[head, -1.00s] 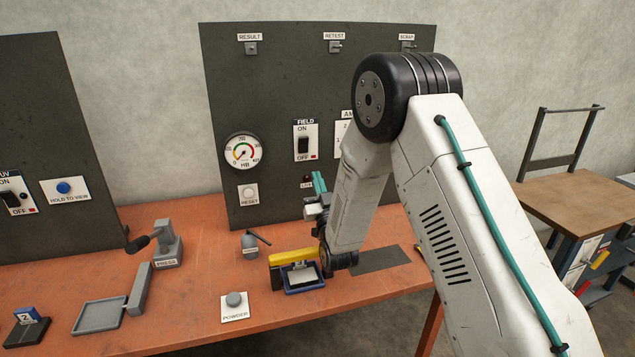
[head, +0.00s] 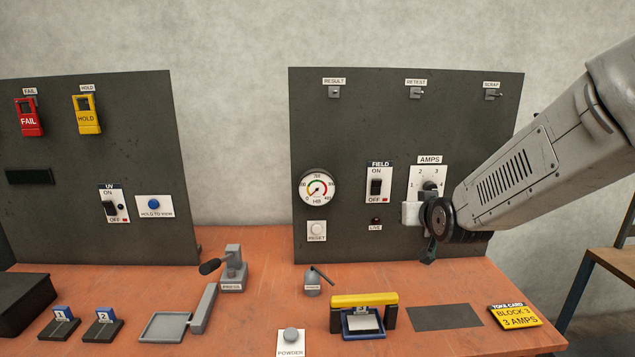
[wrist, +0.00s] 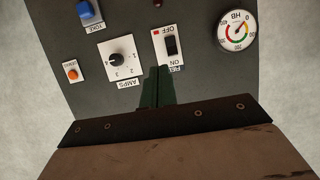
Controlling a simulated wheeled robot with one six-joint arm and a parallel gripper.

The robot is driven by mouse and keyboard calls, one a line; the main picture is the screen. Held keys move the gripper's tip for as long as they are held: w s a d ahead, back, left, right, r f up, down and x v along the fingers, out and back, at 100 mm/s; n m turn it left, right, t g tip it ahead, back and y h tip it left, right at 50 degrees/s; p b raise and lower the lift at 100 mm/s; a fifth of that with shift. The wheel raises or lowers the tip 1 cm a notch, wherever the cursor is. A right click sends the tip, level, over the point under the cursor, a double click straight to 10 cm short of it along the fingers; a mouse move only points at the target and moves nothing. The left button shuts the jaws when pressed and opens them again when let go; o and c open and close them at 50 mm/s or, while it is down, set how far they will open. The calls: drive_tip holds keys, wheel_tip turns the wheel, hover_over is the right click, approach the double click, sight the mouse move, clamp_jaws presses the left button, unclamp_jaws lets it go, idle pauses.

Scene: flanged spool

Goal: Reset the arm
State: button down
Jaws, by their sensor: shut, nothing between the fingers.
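My arm comes in from the right in the head view. My gripper (head: 429,256) hangs in front of the lower right of the dark test panel (head: 340,130), below the AMPS dial (head: 430,186). In the wrist view my gripper's dark green fingers (wrist: 158,82) are together, with nothing visible between them. They overlap the panel between the AMPS dial and the FIELD switch (wrist: 171,46), which appear upside down. I cannot tell if they touch the panel. The yellow yoke (head: 364,299) stands on the bench with a blue-framed block under it, apart from my gripper.
The orange bench (head: 250,288) holds a press (head: 233,268), a grey tray (head: 165,327), a POWDER button (head: 291,338) and a yellow yoke card (head: 515,316). A second panel (head: 80,165) with FAIL and HOLD tags stands left. A brown table (head: 615,262) is at the right edge.

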drive_tip(key=s+d+g, duration=0.2)
drive_tip(key=s+g, duration=0.4)
drive_tip(key=s, duration=1.4)
drive_tip(key=s+d+g, duration=0.2)
drive_tip(key=s+g, duration=0.4)
drive_tip(key=s, duration=1.4)
drive_tip(key=shift+s+r+g+h, duration=0.2)
drive_tip(key=shift+g+h, duration=0.1)
drive_tip(key=shift+h, duration=0.1)
